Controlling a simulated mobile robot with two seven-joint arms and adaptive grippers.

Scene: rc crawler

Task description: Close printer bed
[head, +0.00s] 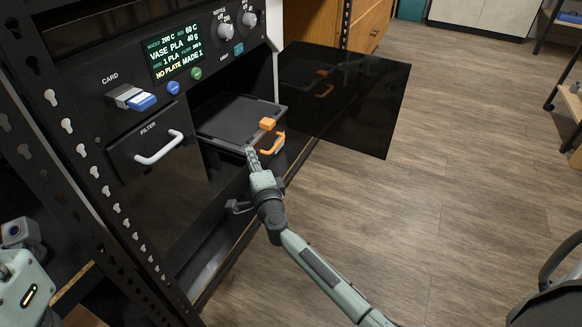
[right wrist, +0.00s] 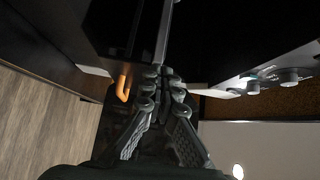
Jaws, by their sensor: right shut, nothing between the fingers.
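The printer bed (head: 238,118) is a dark flat tray with an orange handle (head: 272,144) at its front edge, in the opening of the black printer. An orange block (head: 267,124) sits by that edge. The dark glass door (head: 345,98) stands swung open to the right. My right gripper (head: 250,154) is at the front edge of the bed, left of the handle; I cannot tell if it touches. In the right wrist view its fingers (right wrist: 165,75) are together and empty, with the orange handle (right wrist: 124,85) beside them. My left gripper is out of view; part of my left arm shows at lower left.
A filter drawer (head: 150,150) with a white handle is left of the bed. A perforated rack post (head: 85,150) stands at left. The wooden floor (head: 400,230) at right is clear.

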